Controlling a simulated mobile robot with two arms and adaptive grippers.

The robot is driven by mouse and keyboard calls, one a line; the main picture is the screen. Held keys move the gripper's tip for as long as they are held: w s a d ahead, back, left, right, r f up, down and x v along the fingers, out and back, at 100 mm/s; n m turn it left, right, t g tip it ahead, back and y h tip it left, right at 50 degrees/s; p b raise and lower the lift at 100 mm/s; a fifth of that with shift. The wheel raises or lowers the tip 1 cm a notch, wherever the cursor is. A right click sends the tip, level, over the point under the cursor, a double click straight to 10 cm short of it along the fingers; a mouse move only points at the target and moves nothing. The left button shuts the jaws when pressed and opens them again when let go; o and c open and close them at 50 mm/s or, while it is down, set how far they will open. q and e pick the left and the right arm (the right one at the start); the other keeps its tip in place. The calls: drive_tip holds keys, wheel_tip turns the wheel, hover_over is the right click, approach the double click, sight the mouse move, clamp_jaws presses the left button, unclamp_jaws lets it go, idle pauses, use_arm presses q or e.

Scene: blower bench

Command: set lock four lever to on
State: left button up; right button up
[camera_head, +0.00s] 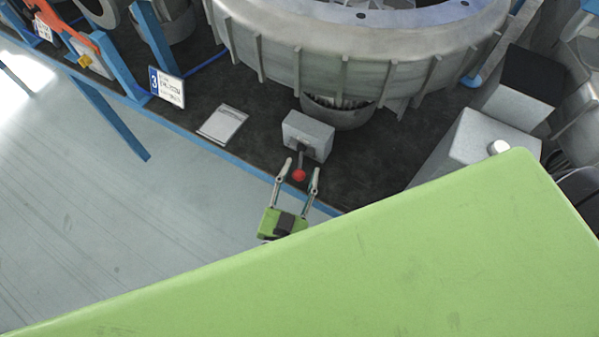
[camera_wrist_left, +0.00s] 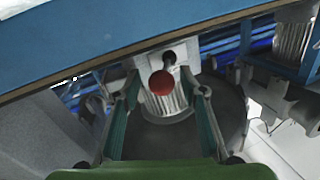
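A lever with a red ball knob (camera_head: 299,175) sticks out from a grey box (camera_head: 308,135) below the large ribbed metal housing. No number shows on this box, so I cannot tell whether it is lock four. My left gripper (camera_head: 302,167) is open, with one finger on each side of the knob and a gap on both sides. In the left wrist view the red knob (camera_wrist_left: 161,83) shows between the two spread fingers of my left gripper (camera_wrist_left: 167,90). My right gripper is not in view.
The ribbed blower housing (camera_head: 345,70) fills the top of the bench. A white plate (camera_head: 222,124) lies left of the box, and a sign marked 3 (camera_head: 167,86) stands farther left. A grey box (camera_head: 470,140) stands at right. The floor (camera_head: 80,190) at left is clear.

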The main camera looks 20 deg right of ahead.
use_arm(q)
drive_tip(key=v, duration=1.2)
drive_tip(key=shift+f, duration=0.1)
drive_tip(key=s+a+f+n+g+y, duration=0.15)
drive_tip(key=a+f, duration=0.35)
drive_tip(key=f, duration=0.5)
drive_tip(key=s+a+f+n+g+y, duration=0.1)
drive_tip(key=s+a+f+g+y, duration=0.3)
drive_tip(key=f, duration=0.7)
drive_tip(key=a+f+n+g+y, duration=0.1)
drive_tip(key=a+f+y, duration=0.1)
drive_tip(key=a+f, duration=0.65)
drive_tip(key=s+a+f+n+g+y, duration=0.3)
drive_tip(key=s+a+f+g, duration=0.4)
drive_tip(key=s+a+f, duration=0.5)
drive_tip(key=s+f, duration=0.2)
drive_tip(key=s, duration=0.2)
drive_tip(key=shift+s+a+f+n, duration=0.25)
drive_tip(key=shift+s+a+n, duration=0.05)
drive_tip(key=shift+s+n, duration=0.05)
